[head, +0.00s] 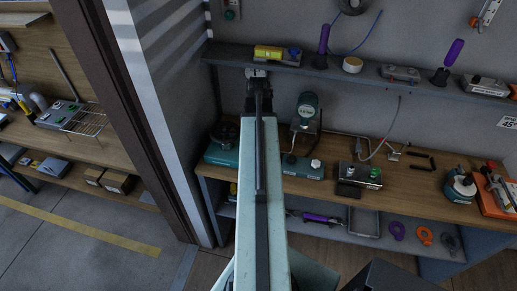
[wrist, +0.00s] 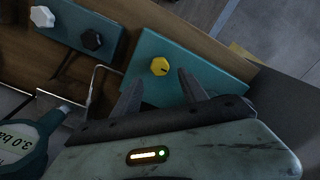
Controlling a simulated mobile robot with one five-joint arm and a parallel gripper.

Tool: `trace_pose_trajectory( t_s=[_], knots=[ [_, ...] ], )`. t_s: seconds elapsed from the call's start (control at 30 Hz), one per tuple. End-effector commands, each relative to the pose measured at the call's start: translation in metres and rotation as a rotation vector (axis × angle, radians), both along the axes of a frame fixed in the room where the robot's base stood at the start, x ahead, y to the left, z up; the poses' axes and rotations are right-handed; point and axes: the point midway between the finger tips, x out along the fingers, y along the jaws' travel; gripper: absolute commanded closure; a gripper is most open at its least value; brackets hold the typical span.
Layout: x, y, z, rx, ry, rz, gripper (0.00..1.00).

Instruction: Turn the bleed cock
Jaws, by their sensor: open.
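No part in view is labelled as the bleed cock. In the wrist view a small yellow knob (wrist: 160,66) stands on a teal box (wrist: 205,65). My gripper (wrist: 162,78) is open and empty, its two fingers pointing at the teal box, one on each side of the yellow knob in the picture. I cannot tell how high the fingertips are above it. A second teal box with a white knob (wrist: 42,16) and a black knob (wrist: 91,40) lies to the left. In the head view my arm hides the yellow knob.
A round gauge (head: 307,105) stands behind the second teal box (head: 303,168) on the wooden bench (head: 400,178); its face (wrist: 18,140) shows at lower left in the wrist view. A black handwheel (head: 225,133) is left of my arm. A shelf (head: 345,72) runs above.

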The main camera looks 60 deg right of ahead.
Motion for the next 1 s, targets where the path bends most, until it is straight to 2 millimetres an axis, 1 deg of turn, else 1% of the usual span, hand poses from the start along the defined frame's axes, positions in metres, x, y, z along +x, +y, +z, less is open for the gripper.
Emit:
trace_pose_trajectory(
  t_s=[0.03,0.43,0.5,0.83,0.87,0.9,1.0],
  knots=[
    [0.000,0.000,-0.014,0.000,0.000,0.000,0.50],
    [0.000,0.000,-0.062,0.000,0.000,0.000,0.50],
    [0.000,0.000,-0.054,0.000,0.000,0.000,0.50],
    [-0.001,0.000,-0.056,0.000,0.000,0.000,0.50],
    [-0.001,0.000,-0.056,0.000,0.000,0.000,0.58],
    [-0.001,0.000,-0.056,0.000,0.000,0.000,0.69],
    [-0.001,0.000,-0.056,0.000,0.000,0.000,0.95]
  ],
)
